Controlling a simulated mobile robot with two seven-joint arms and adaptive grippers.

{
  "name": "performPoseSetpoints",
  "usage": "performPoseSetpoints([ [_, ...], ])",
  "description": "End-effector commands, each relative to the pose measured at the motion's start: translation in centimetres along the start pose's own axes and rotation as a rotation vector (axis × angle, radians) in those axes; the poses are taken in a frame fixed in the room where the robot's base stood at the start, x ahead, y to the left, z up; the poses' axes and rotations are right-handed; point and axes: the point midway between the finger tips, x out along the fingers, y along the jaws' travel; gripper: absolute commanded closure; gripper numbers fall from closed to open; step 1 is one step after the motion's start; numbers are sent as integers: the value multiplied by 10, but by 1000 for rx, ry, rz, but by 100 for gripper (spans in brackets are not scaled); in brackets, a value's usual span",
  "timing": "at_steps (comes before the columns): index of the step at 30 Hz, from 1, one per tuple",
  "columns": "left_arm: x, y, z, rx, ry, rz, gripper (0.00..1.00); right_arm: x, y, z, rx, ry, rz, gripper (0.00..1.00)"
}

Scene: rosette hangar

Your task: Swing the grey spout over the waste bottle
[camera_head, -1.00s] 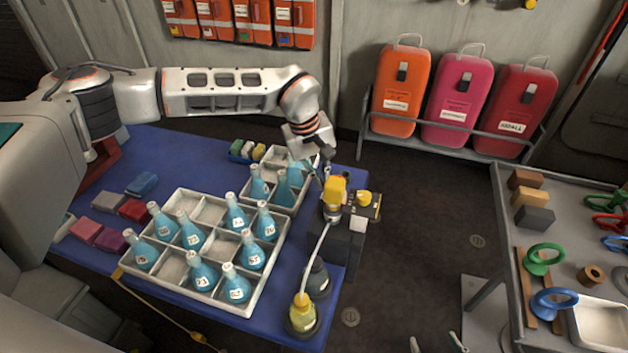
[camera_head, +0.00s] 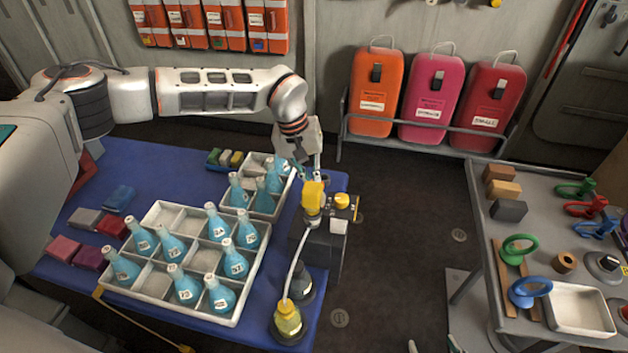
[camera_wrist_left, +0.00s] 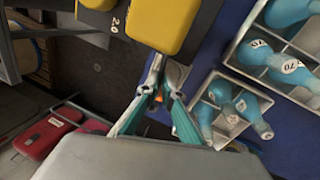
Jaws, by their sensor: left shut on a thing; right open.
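The dispenser has a yellow head (camera_head: 313,197) and stands at the right end of the blue table. Its pale grey spout (camera_head: 297,262) runs forward and down, its tip above a bottle with yellow contents (camera_head: 288,321). A darker bottle (camera_head: 302,287) stands just behind; which is the waste bottle I cannot tell. My left gripper (camera_head: 308,173) is behind the yellow head. In the left wrist view its fingers (camera_wrist_left: 160,78) close on a small grey part beside the yellow head (camera_wrist_left: 163,22), seemingly the spout's back end. My right gripper (camera_head: 433,345) is open at the bottom edge, mostly cut off.
White crates (camera_head: 150,285) with several blue flasks stand left of the dispenser. A grey bench (camera_head: 480,225) with rings, blocks and a tray is at the right. Dark floor lies between bench and table. Coloured cases (camera_head: 374,92) stand at the back wall.

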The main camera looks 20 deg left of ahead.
Motion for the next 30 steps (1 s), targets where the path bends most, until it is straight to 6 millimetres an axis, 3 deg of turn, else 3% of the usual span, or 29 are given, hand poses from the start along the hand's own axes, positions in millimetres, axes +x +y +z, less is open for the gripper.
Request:
performPoseSetpoints([
  [5, 0, 1, 1, 1, -2, 1, 100, 0, 0, 0, 0, 1, 0, 44],
  [8, 0, 1, 1, 1, -2, 1, 77, 0, 0, -1, 0, 2, 0, 44],
  [20, -3, 1, 0, -1, 0, 1, 77, 0, 1, -2, -3, 2, 2, 44],
  [25, -25, 1, 0, 1, 3, 1, 77, 0, 1, -2, -1, 3, 1, 44],
  [30, -60, 1, -1, 0, 3, 2, 77, 0, 0, -2, 0, 3, 1, 44],
])
